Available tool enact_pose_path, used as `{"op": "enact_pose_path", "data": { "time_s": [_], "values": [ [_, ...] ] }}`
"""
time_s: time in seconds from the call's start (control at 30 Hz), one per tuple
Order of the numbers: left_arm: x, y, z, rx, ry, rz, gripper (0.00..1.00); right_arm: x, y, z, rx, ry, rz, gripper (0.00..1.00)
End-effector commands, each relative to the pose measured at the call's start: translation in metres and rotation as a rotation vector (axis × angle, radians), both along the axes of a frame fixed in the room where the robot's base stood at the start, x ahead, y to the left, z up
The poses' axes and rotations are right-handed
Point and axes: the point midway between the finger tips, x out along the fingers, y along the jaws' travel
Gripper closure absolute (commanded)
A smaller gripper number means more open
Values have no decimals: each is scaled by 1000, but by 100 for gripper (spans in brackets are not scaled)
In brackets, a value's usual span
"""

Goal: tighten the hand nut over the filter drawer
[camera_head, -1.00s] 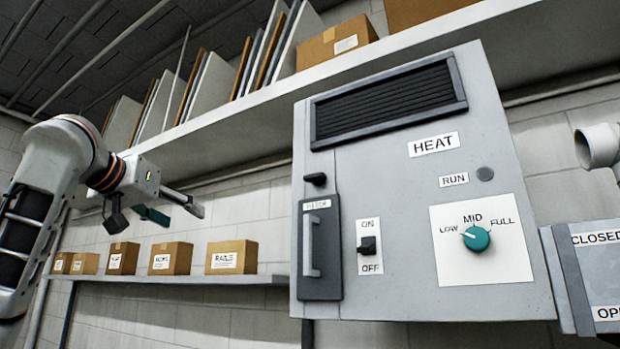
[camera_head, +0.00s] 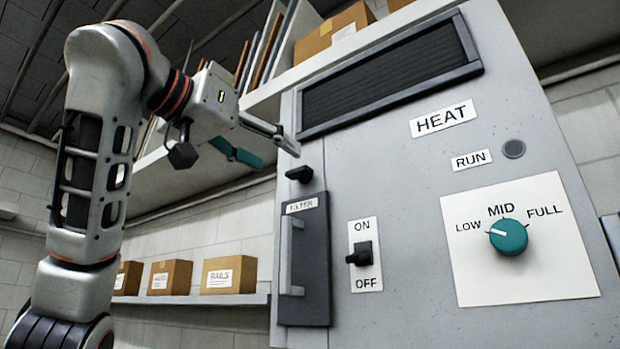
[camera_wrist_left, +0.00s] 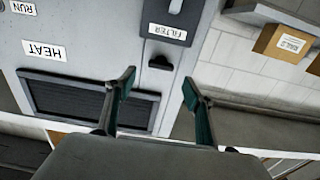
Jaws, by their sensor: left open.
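The hand nut (camera_head: 299,174) is a small black knob on the grey heater cabinet (camera_head: 400,200), just above the dark filter drawer (camera_head: 304,262) with its grey handle and FILTER label. In the left wrist view the hand nut (camera_wrist_left: 159,63) shows upside down, ahead of and between the fingertips. My left gripper (camera_head: 268,148) is open and empty, up and left of the hand nut and apart from it. In the left wrist view its two green-padded fingers (camera_wrist_left: 159,83) are spread wide. My right gripper is in no view.
The cabinet also bears an ON/OFF switch (camera_head: 362,254), a teal dial (camera_head: 508,237) and a dark vent grille (camera_head: 390,82). A shelf (camera_head: 190,299) with cardboard boxes (camera_head: 229,274) runs along the wall at left. An upper shelf (camera_head: 270,93) holds upright panels and boxes.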

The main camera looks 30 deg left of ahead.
Motion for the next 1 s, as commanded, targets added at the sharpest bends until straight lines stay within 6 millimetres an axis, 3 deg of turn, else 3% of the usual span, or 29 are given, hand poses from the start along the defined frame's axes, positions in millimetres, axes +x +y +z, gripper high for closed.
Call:
{"op": "enact_pose_path", "data": {
  "time_s": [0.3,0.5,0.93,1.0],
  "values": [
    [40,-3,1,-2,3,-2,47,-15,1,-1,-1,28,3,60],
    [65,-5,1,-2,1,-1,47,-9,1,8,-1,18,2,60],
    [76,-5,0,-2,-1,0,47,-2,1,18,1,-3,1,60],
    [76,-5,0,-2,-1,0,63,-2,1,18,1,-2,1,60]
  ]
}}
